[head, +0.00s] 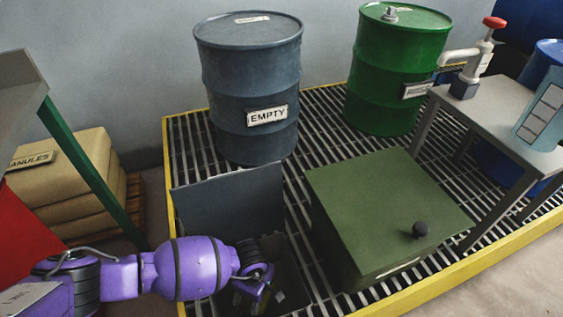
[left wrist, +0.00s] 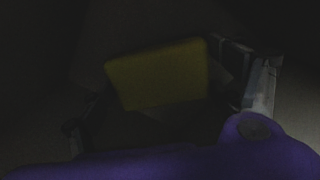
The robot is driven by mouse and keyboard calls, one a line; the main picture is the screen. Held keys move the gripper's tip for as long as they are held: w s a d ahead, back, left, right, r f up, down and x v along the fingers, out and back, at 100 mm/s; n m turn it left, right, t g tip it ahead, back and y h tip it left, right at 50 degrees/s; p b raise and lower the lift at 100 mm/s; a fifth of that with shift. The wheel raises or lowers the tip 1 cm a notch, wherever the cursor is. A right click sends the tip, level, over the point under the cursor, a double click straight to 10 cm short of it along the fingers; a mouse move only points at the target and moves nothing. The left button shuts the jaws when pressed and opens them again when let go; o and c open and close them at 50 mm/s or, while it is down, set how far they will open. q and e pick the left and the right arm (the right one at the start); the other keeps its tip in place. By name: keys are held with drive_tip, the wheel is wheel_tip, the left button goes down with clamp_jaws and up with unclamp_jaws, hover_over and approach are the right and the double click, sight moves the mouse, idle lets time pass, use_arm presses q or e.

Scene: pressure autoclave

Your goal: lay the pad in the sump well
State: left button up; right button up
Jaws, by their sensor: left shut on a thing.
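The sump well (head: 291,270) is a dark square opening in the grated floor, with its grey lid (head: 235,205) standing open behind it. My left gripper (head: 255,295) reaches down into the well from the left, and its fingertips are lost in shadow. In the dark left wrist view, a yellow pad (left wrist: 158,75) sits between the fingers of my left gripper, which is shut on it. The pad cannot be made out in the head view, and I cannot tell whether it touches the well bottom. My right gripper is not in view.
A green box (head: 375,200) with a black knob stands right of the well. A grey drum marked EMPTY (head: 250,75) and a green drum (head: 395,75) stand behind. A grey table (head: 500,115) is at right, stacked sacks (head: 75,185) at left.

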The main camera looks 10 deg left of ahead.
use_arm(q)
drive_tip(key=shift+f+b, duration=0.6)
drive_tip(key=shift+f, duration=1.1)
drive_tip(key=shift+f, duration=0.1)
drive_tip(key=o, duration=0.8)
drive_tip(key=shift+o, duration=0.2)
wheel_tip(320, 180, up, 11)
drive_tip(key=p, duration=0.4)
drive_tip(key=shift+w, duration=0.1)
drive_tip(key=shift+r+p, duration=0.4)
drive_tip(key=shift+r, duration=0.3)
